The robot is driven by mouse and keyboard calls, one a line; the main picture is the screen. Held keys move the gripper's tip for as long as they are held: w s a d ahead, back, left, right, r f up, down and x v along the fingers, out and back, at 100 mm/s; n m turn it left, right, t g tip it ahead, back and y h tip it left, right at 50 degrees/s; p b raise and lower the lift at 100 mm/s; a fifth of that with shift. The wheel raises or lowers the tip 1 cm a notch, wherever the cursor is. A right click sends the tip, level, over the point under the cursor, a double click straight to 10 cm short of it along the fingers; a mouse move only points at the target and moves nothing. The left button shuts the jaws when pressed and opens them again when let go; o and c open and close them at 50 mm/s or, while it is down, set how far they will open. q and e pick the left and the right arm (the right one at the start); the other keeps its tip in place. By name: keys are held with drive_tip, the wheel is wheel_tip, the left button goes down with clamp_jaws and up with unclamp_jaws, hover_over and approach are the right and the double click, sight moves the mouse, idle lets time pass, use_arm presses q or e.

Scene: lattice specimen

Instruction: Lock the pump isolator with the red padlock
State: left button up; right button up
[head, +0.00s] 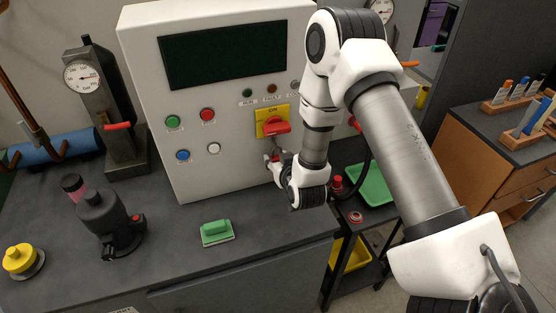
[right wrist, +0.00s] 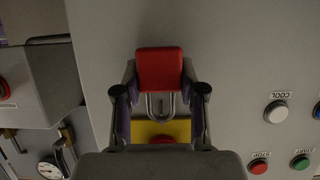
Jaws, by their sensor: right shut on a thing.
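The red padlock (right wrist: 159,70) is held between the fingers of my right gripper (right wrist: 160,88), with its metal shackle toward the yellow plate. In the head view, my right gripper (head: 273,159) is just below the pump isolator, largely covered by its own wrist. The isolator has a yellow plate (head: 264,115) and a red handle (head: 277,127) on the front of the light grey panel. The wrist view shows part of the yellow plate (right wrist: 176,128) behind the shackle. I cannot tell whether the shackle passes through the isolator. My left gripper is not in view.
The control panel (head: 225,180) has several coloured buttons beside the isolator. A green-topped block (head: 216,232), a dark grey device (head: 105,215) and a yellow knob (head: 18,259) stand on the bench. A green tray (head: 372,186) is on the low stand at right.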

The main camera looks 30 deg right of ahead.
sight(279, 131)
drive_tip(key=shift+w+r, duration=0.15)
drive_tip(key=o, duration=0.9)
drive_tip(key=shift+o, duration=1.2)
drive_tip(key=shift+w+d, duration=0.1)
drive_tip(key=shift+w, duration=0.05)
drive_tip(key=o, duration=0.5)
drive_tip(key=shift+p+v, duration=0.5)
drive_tip(key=shift+v, duration=2.1)
wheel_tip(279, 131, up, 10)
drive_tip(key=shift+f, duration=0.2)
